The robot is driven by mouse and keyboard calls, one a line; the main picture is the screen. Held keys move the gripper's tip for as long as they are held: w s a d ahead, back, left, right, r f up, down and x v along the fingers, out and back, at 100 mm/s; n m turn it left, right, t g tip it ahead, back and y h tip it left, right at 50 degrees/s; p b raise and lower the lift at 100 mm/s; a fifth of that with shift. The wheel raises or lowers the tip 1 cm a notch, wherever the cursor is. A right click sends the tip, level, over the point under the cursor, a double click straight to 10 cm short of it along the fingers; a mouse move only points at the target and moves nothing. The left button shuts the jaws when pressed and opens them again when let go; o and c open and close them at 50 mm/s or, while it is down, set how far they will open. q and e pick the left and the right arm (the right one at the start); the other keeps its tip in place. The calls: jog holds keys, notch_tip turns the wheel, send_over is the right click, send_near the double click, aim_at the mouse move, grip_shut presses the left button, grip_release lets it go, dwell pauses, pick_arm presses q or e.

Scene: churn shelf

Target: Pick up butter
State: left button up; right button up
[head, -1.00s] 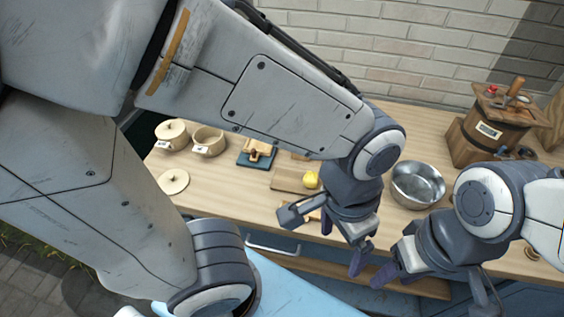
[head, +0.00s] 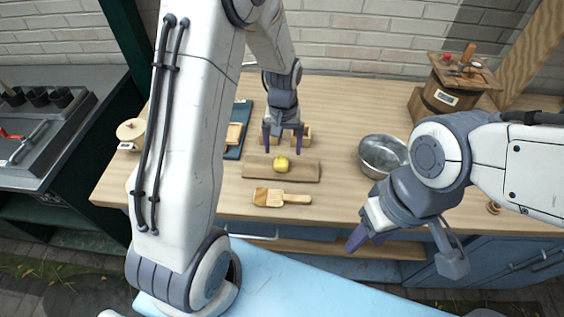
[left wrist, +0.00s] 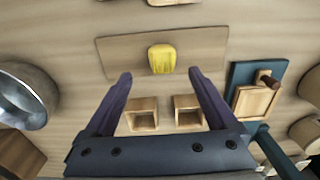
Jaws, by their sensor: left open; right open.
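The butter (head: 281,163) is a small yellow lump on a wooden board (head: 306,172) in the middle of the table. My left gripper (head: 284,152) is open and empty, above the table just behind the butter, with its fingers pointing down. In the left wrist view the butter (left wrist: 162,58) lies beyond the two fingertips, roughly centred between them. My right gripper (head: 402,243) is open and empty in front of the table's front edge, right of the butter.
A wooden paddle (head: 281,197) lies in front of the board. A metal bowl (head: 383,155) stands to the right, a churn (head: 452,88) behind it. Two small wooden boxes (left wrist: 187,111) sit under my left gripper. A teal board (head: 239,116) lies to the left.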

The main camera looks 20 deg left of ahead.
aim_at(281, 160)
pick_arm(q)
jog(key=shift+s+a+f+p, duration=0.1)
jog(key=shift+f+p, duration=0.25)
jog(key=shift+f, duration=1.1)
jog(key=shift+s+a+f+p, duration=0.1)
jog(key=shift+f+p, duration=0.25)
jog(key=shift+f, duration=1.1)
jog(key=c, duration=1.4)
